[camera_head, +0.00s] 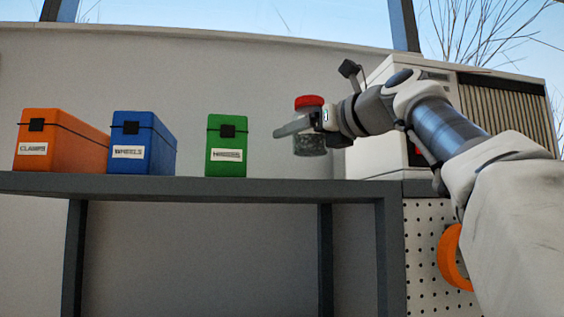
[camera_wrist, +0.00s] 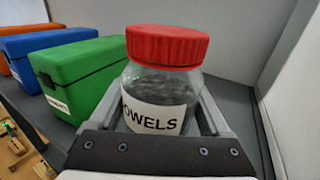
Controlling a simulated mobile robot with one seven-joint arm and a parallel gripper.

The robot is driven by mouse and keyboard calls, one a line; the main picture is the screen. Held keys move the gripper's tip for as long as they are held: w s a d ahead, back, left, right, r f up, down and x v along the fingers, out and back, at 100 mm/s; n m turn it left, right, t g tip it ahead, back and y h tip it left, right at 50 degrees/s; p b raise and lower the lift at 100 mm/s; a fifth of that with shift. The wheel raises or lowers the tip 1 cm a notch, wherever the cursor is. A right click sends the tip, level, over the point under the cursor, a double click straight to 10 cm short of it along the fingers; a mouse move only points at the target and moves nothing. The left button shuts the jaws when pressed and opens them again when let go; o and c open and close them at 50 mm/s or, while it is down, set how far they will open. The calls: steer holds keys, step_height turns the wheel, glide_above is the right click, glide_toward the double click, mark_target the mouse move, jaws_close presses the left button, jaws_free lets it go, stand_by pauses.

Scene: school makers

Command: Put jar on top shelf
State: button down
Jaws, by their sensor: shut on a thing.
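The jar (camera_head: 309,143) is clear with a red lid and grey contents. In the wrist view the jar (camera_wrist: 162,85) shows a white label with the letters "OWELS". My gripper (camera_head: 297,126) is shut around the jar's body and holds it upright. In the wrist view the fingers (camera_wrist: 165,113) lie on both sides of the jar. The grey shelf top (camera_head: 290,188) lies beneath the jar, which appears a little above it in the head view. Part of the jar is hidden by a finger.
On the shelf stand an orange box (camera_head: 62,140), a blue box (camera_head: 143,143) and a green box (camera_head: 226,145), left of the jar. A white machine with a slatted front (camera_head: 508,110) stands at right. The shelf between the green box and machine looks clear.

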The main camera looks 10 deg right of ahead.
steer(key=shift+w+a+f, duration=0.3)
steer(key=shift+w+f, duration=0.25)
steer(key=shift+w, duration=0.2)
steer(key=shift+s+f, duration=0.15)
steer(key=shift+f, duration=1.65)
steer(key=shift+f, duration=0.1)
jaws_free()
